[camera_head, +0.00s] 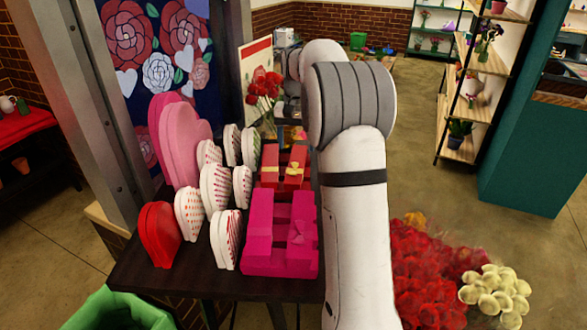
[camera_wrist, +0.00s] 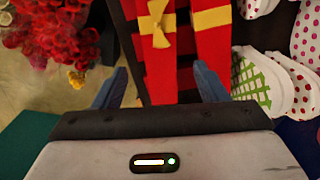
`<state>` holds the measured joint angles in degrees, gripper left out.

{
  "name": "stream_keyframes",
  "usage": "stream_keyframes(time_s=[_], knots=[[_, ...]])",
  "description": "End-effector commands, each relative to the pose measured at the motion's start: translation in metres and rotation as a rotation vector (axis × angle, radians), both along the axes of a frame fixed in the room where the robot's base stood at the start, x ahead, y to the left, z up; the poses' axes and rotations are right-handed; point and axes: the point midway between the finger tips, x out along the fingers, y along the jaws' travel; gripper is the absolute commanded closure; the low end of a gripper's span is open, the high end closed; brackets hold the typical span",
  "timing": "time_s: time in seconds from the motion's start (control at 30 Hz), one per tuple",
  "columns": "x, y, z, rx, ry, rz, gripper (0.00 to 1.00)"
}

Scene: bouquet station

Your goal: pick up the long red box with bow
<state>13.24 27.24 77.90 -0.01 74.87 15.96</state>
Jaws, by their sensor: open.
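A long red box with a yellow bow (camera_wrist: 158,70) lies in the wrist view, just beyond and between my fingers. It also shows in the head view (camera_head: 297,158), partly hidden by my arm. A second red box with a plain yellow band (camera_wrist: 211,50) lies beside it, to its right in the wrist view. No box is visibly held. How high the fingertips are above the boxes is hard to tell.
Pink boxes (camera_head: 279,262) lie at the dark table's near end. White patterned hearts (camera_head: 215,188), a red heart (camera_head: 160,232) and pink hearts (camera_head: 180,140) stand at left. Red flowers (camera_head: 425,285) are at right. A green-lined bin (camera_head: 110,312) stands at the front.

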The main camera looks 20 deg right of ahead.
Motion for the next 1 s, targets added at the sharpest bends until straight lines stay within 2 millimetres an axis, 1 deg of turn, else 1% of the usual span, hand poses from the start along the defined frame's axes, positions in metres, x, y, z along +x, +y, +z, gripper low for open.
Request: stream_keyframes(time_s=[0.27, 0.4, 0.53, 0.63, 0.8, 1.0], knots=[[-0.001, 0.000, -0.031, 0.001, 0.003, 0.000, 0.34], [-0.001, 0.000, -0.053, 0.001, 0.004, 0.000, 0.34], [-0.001, 0.000, -0.068, 0.000, 0.002, 0.000, 0.34], [-0.001, 0.000, -0.071, 0.000, 0.001, 0.000, 0.34], [-0.001, 0.000, -0.071, 0.000, 0.000, 0.000, 0.34], [-0.001, 0.000, -0.071, 0.000, 0.000, 0.000, 0.50]])
